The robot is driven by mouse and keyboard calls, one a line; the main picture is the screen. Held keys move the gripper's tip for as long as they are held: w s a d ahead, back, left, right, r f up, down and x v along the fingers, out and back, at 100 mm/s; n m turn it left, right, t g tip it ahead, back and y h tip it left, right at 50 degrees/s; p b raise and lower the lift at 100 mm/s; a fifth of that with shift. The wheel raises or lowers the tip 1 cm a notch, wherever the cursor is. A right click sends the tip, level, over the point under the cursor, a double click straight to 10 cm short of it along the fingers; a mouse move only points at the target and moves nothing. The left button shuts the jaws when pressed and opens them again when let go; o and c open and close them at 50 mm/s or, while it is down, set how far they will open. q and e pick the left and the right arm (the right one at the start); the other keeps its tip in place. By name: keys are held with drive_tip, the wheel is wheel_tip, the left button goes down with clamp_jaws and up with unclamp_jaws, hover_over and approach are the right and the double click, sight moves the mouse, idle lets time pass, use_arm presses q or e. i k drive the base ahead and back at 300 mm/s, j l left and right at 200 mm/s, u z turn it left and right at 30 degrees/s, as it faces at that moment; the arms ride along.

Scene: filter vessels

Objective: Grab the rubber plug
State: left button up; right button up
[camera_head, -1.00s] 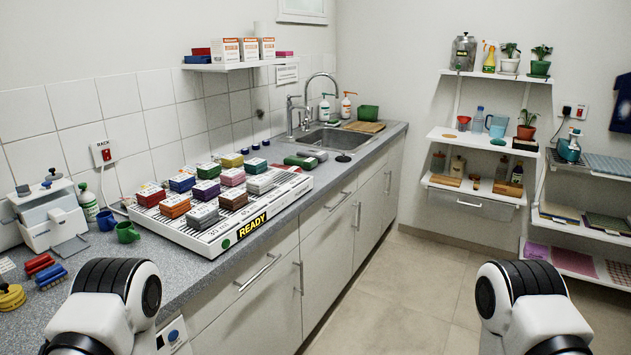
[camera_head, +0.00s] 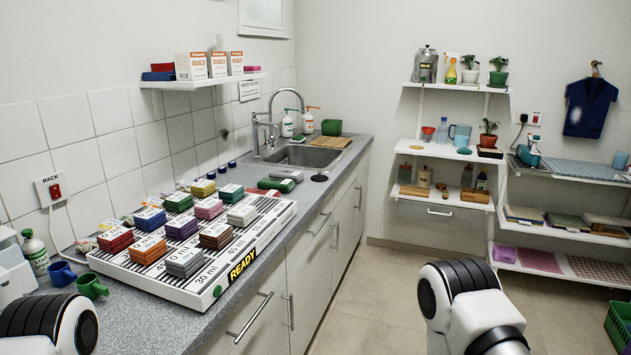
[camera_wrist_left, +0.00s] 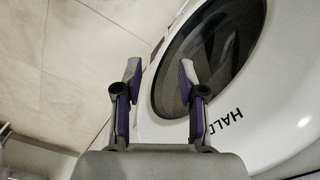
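A small flat black disc (camera_head: 319,178), which looks like the rubber plug, lies on the grey counter just in front of the sink (camera_head: 303,156). It is small at this distance. My left gripper (camera_wrist_left: 160,72) shows in the left wrist view with its two fingers apart and nothing between them. It is well away from the disc. In the head view only white and black parts of my arms show at the lower left and lower right. My right gripper is outside both views.
A white rack marked READY (camera_head: 223,280) with coloured blocks fills the near counter. Green and dark items (camera_head: 280,181) lie close to the disc. A tap (camera_head: 268,125) stands behind the sink. Wall shelves (camera_head: 447,142) stand at the right. The floor (camera_head: 375,285) between is clear.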

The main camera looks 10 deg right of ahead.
sight(318, 177)
drive_tip(key=i+l, duration=0.45)
drive_tip(key=l, duration=0.25)
drive_tip(key=i+l+u, duration=0.1)
drive_tip(key=i+l, duration=0.15)
drive_tip(key=l, duration=0.15)
drive_tip(key=i+l, duration=0.2)
drive_tip(key=l, duration=0.15)
drive_tip(key=i+l, duration=0.2)
drive_tip(key=l, duration=0.2)
drive_tip(key=i+l+u, duration=0.1)
drive_tip(key=l, duration=0.25)
drive_tip(key=i, duration=0.1)
